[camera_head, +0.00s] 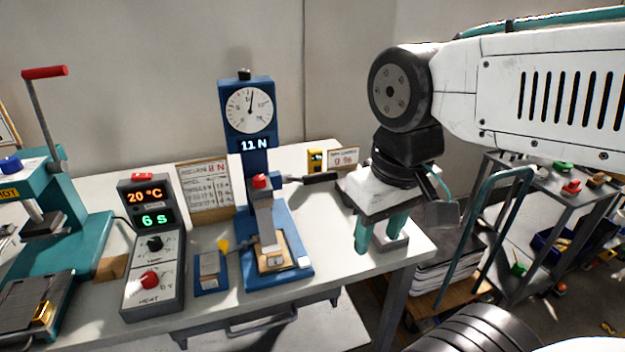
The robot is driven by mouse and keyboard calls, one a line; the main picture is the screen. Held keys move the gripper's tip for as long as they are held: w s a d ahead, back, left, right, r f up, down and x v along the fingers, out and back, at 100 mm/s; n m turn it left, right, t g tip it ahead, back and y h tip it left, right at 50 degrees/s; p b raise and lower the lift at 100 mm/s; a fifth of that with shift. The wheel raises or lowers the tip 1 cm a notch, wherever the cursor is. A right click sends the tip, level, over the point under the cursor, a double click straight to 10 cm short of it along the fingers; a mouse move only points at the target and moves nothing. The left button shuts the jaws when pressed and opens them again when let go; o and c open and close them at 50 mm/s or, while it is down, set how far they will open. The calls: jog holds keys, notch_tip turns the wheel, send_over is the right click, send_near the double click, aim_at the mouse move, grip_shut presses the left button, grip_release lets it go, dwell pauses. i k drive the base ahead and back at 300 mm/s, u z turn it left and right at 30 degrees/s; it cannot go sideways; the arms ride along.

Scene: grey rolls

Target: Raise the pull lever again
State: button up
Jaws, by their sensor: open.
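The blue pull tester (257,150) stands upright in the middle of the white table, with a round dial and a display reading 11 N. Its pull lever (320,178) has a black grip and sticks out to the right, about level. A small sample (271,257) sits on a tan block at the tester's base. My gripper (380,232) points down at the table's right side, right of the lever and apart from it. Its teal fingers are open, with nothing seen between them. The far side of the lever's pivot is hidden.
A grey control box (153,250) shows 20 °C and 6 s. A teal press with a raised red-handled lever (45,73) stands at far left. Paper signs (205,187) and a small yellow device (316,160) stand behind. A cart (560,185) is at right.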

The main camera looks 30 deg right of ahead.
aim_at(316, 178)
jog(key=z, duration=0.4)
jog(key=k, duration=1.1)
jog(key=z, duration=1.35)
jog(key=i, duration=0.75)
jog(key=u, duration=0.8)
jog(key=i, duration=0.6)
jog(key=u, duration=0.65)
